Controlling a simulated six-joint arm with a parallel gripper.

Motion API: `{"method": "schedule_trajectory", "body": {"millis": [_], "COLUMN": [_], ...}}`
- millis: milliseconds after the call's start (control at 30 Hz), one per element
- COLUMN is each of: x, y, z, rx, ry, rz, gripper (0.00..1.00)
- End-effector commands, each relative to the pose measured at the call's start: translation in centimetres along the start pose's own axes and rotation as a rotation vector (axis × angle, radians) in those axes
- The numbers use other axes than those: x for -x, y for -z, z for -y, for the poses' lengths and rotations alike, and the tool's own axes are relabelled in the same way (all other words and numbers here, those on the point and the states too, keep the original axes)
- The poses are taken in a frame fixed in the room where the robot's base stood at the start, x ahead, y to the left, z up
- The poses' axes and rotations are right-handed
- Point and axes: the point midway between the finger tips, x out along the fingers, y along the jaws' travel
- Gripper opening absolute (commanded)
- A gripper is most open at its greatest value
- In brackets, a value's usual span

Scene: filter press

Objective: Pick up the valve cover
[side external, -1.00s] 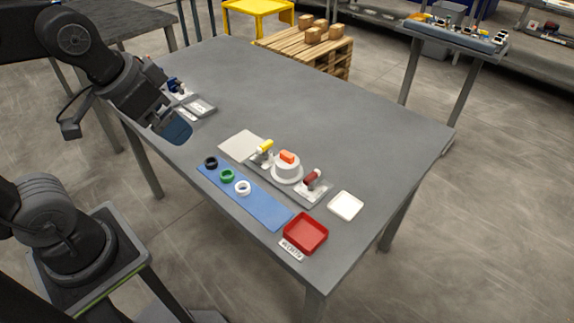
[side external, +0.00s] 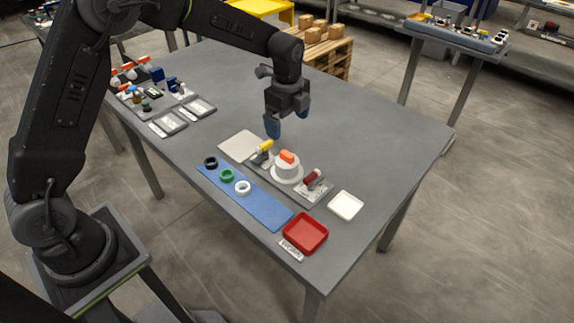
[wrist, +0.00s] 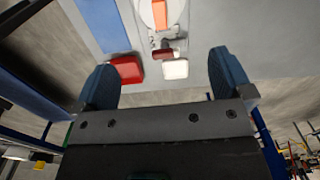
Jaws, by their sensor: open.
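The valve cover appears to be the round white part (side external: 287,172) with an orange block handle (side external: 288,157) on top. It sits on a grey fixture plate (side external: 316,196) between a yellow-handled clamp (side external: 264,149) and a dark red-handled clamp (side external: 312,178). It also shows at the top edge of the wrist view (wrist: 145,14), partly cut off, with its orange handle (wrist: 158,14). My gripper (side external: 288,122) is open and empty, in the air above and behind the fixture. Its blue fingers (wrist: 163,62) are spread wide in the wrist view.
A blue mat (side external: 260,207) with black (side external: 210,162), green (side external: 227,176) and white (side external: 243,188) rings lies in front. A red tray (side external: 305,233), a white tray (side external: 346,206) and a pale square pad (side external: 240,146) surround the fixture. The table's back right is clear.

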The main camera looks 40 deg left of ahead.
Motion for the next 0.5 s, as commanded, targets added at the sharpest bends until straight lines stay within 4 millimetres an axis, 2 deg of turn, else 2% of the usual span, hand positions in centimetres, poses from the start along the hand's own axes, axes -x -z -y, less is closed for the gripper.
{"method": "schedule_trajectory", "body": {"millis": [233, 500], "x": [-3.0, -8.1], "y": [0.1, 0.1], "z": [0.5, 0.3], "rx": [-0.050, -0.047], "ry": [-0.019, -0.019], "rz": [0.001, 0.001], "gripper": [0.98, 0.98]}}
